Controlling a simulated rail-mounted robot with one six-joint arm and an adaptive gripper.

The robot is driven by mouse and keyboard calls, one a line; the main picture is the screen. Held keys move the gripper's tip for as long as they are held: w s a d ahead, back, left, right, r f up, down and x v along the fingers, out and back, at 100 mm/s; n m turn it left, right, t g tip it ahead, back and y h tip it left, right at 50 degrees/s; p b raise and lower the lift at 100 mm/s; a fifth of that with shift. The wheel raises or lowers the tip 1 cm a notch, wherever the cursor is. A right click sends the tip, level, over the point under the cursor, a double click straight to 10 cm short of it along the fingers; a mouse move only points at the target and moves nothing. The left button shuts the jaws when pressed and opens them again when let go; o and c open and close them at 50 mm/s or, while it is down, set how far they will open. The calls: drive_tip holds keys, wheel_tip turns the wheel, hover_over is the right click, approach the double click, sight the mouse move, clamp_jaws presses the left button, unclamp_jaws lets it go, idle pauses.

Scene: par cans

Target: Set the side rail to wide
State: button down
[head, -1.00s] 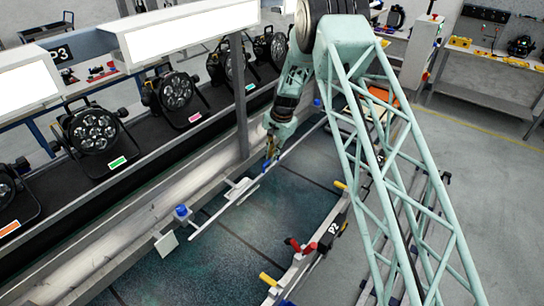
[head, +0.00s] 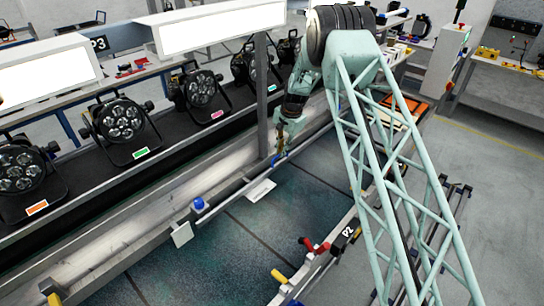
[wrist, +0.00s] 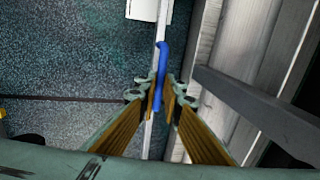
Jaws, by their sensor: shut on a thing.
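The side rail (head: 238,190) is a thin pale bar along the left side of the dark belt, close to the long grey side beam. Its blue handle (head: 279,161) is upright in the wrist view (wrist: 162,78). My gripper (head: 279,154) is shut on this handle; in the wrist view its two yellow-lined fingers (wrist: 163,100) stand on either side of it. A blue knob (head: 199,204) sits near the rail's near end.
A second white plate (head: 181,234) is by the near knob. A post (head: 263,95) rises close to my arm. Par cans (head: 121,122) line the shelf on the left. Red (head: 314,246) and yellow (head: 281,277) handles stand along the opposite belt edge.

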drive_tip(key=shift+w+a+r, duration=0.1)
drive_tip(key=shift+w+a, duration=0.1)
drive_tip(key=shift+w, duration=0.05)
drive_tip(key=c, duration=2.8)
unclamp_jaws()
drive_tip(key=shift+a, duration=0.15)
drive_tip(key=shift+r, duration=0.1)
drive_tip(key=shift+s+d+r, duration=0.1)
drive_tip(key=shift+d+r, duration=0.05)
drive_tip(key=shift+d, duration=0.05)
drive_tip(key=shift+s+d+r, duration=0.25)
drive_tip(key=shift+r, duration=1.6)
drive_tip(key=shift+s+d+r, duration=0.2)
drive_tip(key=shift+d+r, duration=0.05)
drive_tip(key=shift+r, duration=1.65)
drive_tip(key=shift+s+d+r, duration=0.25)
drive_tip(key=shift+r, duration=1.6)
